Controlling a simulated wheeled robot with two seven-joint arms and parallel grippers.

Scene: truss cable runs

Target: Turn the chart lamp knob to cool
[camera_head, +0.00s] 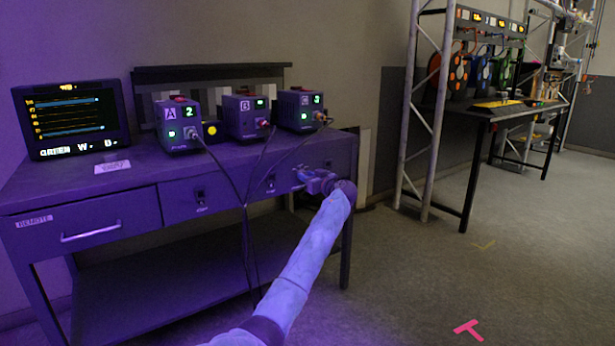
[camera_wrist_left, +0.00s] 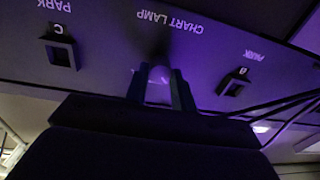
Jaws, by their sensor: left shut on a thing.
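The chart lamp knob (camera_wrist_left: 158,78) sits on the front panel below the upside-down CHART LAMP lettering (camera_wrist_left: 170,21) in the left wrist view. My left gripper (camera_wrist_left: 160,90) is shut on the knob, with one dark finger on each side of it. The knob's pointer and any marks around it are too dark to read. In the head view my left gripper (camera_head: 302,180) is at the right part of the desk's front, and it hides the knob there. My right gripper is not in view.
PARK sockets C (camera_wrist_left: 60,52) and B (camera_wrist_left: 234,84) flank the knob. Boxes A (camera_head: 178,128), B (camera_head: 244,117) and C (camera_head: 298,110) stand on the desk (camera_head: 115,190), with cables hanging down its front. A screen (camera_head: 70,120) stands at left. Floor at right is mostly clear.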

